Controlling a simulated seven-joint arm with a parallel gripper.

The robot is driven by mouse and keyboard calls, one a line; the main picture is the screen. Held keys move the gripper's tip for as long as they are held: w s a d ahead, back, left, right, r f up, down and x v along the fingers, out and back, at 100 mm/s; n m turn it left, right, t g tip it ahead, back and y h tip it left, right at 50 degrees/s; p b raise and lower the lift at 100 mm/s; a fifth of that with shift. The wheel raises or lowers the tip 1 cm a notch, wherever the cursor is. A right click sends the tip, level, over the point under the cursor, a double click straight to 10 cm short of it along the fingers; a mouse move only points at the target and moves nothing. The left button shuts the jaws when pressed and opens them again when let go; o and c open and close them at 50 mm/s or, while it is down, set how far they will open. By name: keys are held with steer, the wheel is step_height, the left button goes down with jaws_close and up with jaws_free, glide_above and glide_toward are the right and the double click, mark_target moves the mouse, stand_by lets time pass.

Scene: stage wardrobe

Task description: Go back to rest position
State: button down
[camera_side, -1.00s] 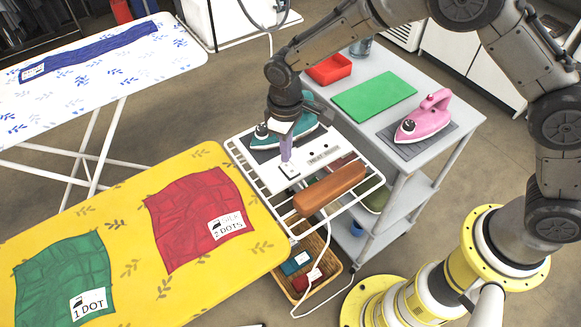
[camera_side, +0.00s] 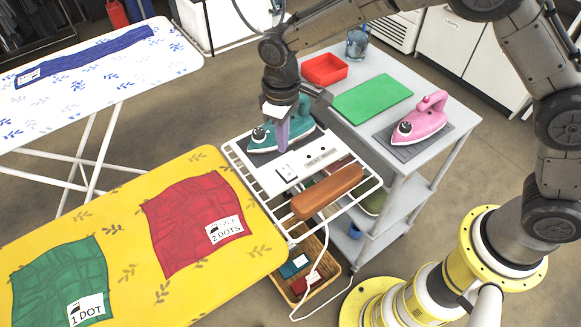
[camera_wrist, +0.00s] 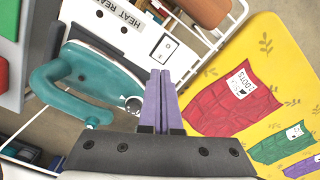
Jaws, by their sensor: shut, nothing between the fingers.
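My gripper (camera_side: 283,140) is shut and empty, its purple fingers pointing down above the white panel beside the teal iron. In the wrist view its fingertips (camera_wrist: 160,76) are together, with nothing between them. The teal iron (camera_side: 262,138) stands on the rack's dark pad and is partly hidden by my gripper; it also shows in the wrist view (camera_wrist: 75,78). The white panel (camera_side: 290,172) carries a HEAT label and a rocker switch (camera_side: 286,174). The switch also shows in the wrist view (camera_wrist: 165,46), apart from the fingertips.
A brown padded roll (camera_side: 327,191) lies on the wire rack. A grey cart (camera_side: 375,130) holds a pink iron (camera_side: 421,122), a green mat (camera_side: 372,99) and a red tray (camera_side: 325,69). A yellow ironing board (camera_side: 120,220) with red and green cloths lies left. A basket (camera_side: 322,285) stands below.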

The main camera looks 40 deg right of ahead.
steer(key=s+d+r+m+t, duration=0.2)
steer(key=s+d+r, duration=0.1)
steer(key=d+r, duration=0.55)
steer(key=s+d+r+m+t, duration=0.15)
steer(key=d+r, duration=0.35)
steer(key=r, duration=0.7)
steer(key=s+d+r+m+t, duration=0.1)
steer(key=s+d+r, duration=0.15)
steer(key=s, duration=0.45)
steer(key=s+d+r+m+t, duration=0.1)
steer(key=s+d+t, duration=0.1)
steer(key=s+d, duration=0.35)
steer(key=s+f, duration=0.6)
steer(key=s, duration=0.3)
steer(key=shift+s+f+g, duration=0.25)
steer(key=shift+s+g, duration=0.1)
steer(key=shift+g, duration=0.1)
steer(key=shift+m, duration=0.25)
